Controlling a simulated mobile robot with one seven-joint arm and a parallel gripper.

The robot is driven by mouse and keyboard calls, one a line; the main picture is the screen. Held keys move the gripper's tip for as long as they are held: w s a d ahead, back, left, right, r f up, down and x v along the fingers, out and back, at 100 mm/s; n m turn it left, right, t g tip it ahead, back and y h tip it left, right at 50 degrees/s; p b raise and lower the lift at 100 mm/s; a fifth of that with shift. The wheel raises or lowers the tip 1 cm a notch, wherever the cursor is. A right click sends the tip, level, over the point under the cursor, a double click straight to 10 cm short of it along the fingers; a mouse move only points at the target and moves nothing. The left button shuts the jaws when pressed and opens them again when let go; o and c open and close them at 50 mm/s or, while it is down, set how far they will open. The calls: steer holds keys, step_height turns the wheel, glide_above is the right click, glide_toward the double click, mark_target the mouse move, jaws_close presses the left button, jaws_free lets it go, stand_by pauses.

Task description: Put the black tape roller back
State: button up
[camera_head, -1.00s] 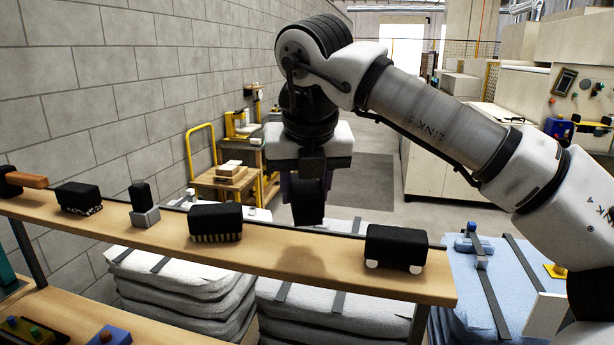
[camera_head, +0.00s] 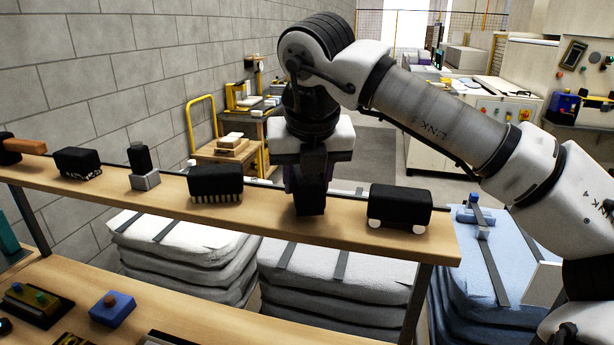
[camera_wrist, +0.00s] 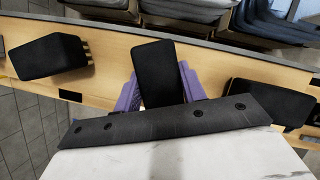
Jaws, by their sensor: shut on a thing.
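My gripper (camera_head: 311,178) is shut on a plain black block, seemingly the black tape roller (camera_head: 311,200), and points down over the wooden shelf (camera_head: 265,215). In the wrist view the purple fingers of my gripper (camera_wrist: 160,88) flank the black tape roller (camera_wrist: 153,68). It hangs upright in the gap between a black block with pale teeth (camera_head: 216,181) on the left and a black block with white wheels (camera_head: 400,204) on the right, apart from both. Its lower end is at or just above the shelf board; I cannot tell if they touch.
Further left on the shelf stand a black block in a grey holder (camera_head: 140,160), another black block (camera_head: 77,161) and a black piece with an orange handle (camera_head: 24,146). A lower bench (camera_head: 180,300) holds a blue button box (camera_head: 112,309). Stacked grey sacks (camera_head: 335,275) lie behind the shelf.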

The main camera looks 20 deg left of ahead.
steer(key=shift+f+b, duration=0.55)
steer(key=shift+f, duration=0.1)
steer(key=o, duration=1.2)
steer(key=shift+c, duration=0.2)
steer(key=shift+r, duration=0.1)
